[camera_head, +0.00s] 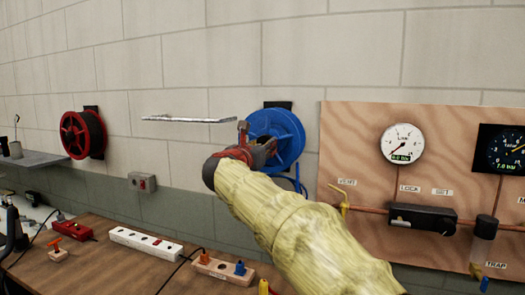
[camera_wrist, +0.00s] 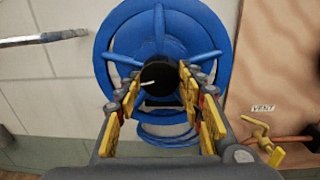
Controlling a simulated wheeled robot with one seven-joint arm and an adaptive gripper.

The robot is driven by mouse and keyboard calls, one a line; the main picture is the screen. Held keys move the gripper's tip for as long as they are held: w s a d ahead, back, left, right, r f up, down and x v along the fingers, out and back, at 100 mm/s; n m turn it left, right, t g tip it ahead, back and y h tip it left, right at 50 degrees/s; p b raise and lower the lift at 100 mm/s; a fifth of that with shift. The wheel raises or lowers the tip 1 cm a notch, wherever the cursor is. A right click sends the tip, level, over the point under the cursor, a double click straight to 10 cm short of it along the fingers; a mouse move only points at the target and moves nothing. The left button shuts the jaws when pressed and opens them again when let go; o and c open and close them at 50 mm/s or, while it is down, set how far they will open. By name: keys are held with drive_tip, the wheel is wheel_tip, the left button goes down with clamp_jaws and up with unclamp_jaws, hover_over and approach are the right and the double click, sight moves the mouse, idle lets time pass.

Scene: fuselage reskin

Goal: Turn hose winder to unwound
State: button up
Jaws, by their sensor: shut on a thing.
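The hose winder is a blue spoked reel (camera_head: 284,129) on the block wall, seen past my gripper in the head view. It fills the upper middle of the wrist view (camera_wrist: 105,50), with blue hose loops (camera_wrist: 165,135) hanging below. A black round knob (camera_wrist: 158,76) with a small white mark sits at its centre. My gripper (camera_head: 248,143) is in front of the reel; in the wrist view its yellow-padded fingers (camera_wrist: 160,82) stand on both sides of the knob, shut on it. My arm hides the reel's lower left part in the head view.
A thin pale shelf (camera_head: 188,119) juts from the wall left of the blue reel. A red reel (camera_head: 82,134) hangs further left. A wooden panel (camera_head: 362,124) with gauges and pipes is close on the right. Power strips (camera_head: 145,241) lie on the bench below.

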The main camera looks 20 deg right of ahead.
drive_tip(key=shift+f+m, duration=0.15)
drive_tip(key=shift+m, duration=0.95)
drive_tip(key=o, duration=1.2)
drive_tip(key=shift+c, duration=0.2)
drive_tip(key=v, duration=1.2)
